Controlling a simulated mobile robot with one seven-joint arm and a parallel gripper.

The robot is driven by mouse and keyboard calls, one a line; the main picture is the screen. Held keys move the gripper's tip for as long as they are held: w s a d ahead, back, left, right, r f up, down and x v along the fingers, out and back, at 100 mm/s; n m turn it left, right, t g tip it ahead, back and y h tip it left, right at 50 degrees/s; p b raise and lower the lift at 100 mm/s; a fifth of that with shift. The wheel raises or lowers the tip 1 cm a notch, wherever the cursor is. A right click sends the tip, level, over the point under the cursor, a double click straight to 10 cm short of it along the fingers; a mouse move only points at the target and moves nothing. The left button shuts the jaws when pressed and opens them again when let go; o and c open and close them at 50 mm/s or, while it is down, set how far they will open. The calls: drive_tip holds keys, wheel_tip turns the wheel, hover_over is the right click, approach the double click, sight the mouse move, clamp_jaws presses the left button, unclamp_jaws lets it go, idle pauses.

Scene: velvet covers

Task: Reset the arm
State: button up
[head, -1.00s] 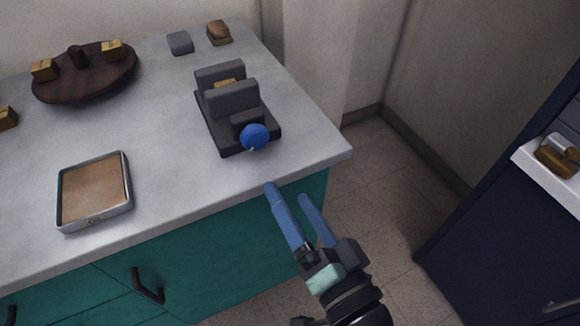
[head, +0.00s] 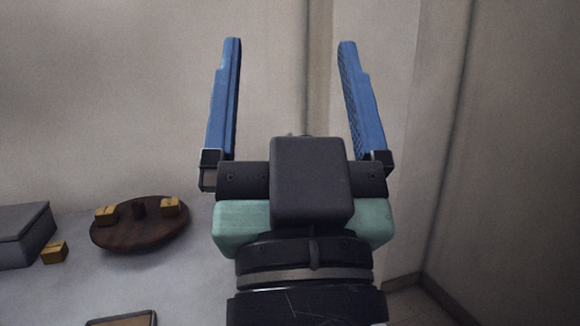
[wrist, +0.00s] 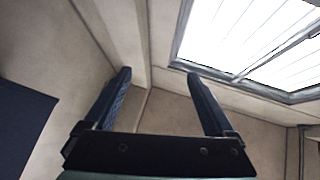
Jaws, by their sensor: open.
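My gripper (head: 290,100) is raised in the middle of the head view, its two blue fingers pointing up and spread wide apart. Nothing is between them. In the wrist view my gripper (wrist: 160,85) is also open and empty, facing the upper walls and ceiling. My arm hides the right part of the counter in the head view.
A grey counter (head: 60,300) lies low at the left. On it are a round dark wooden board (head: 140,236) with small yellow blocks, a loose yellow block (head: 54,252), a grey box (head: 22,235) and a tray (head: 122,320). A bright window (wrist: 255,40) is overhead.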

wheel_tip(320, 180, up, 30)
drive_tip(key=s+t+h+p, duration=0.1)
drive_tip(key=s+p, duration=0.1)
drive_tip(key=p, duration=2.4)
drive_tip(key=shift+s+r, duration=0.15)
drive_tip(key=shift+s, duration=0.2)
drive_tip(key=shift+a, duration=0.1)
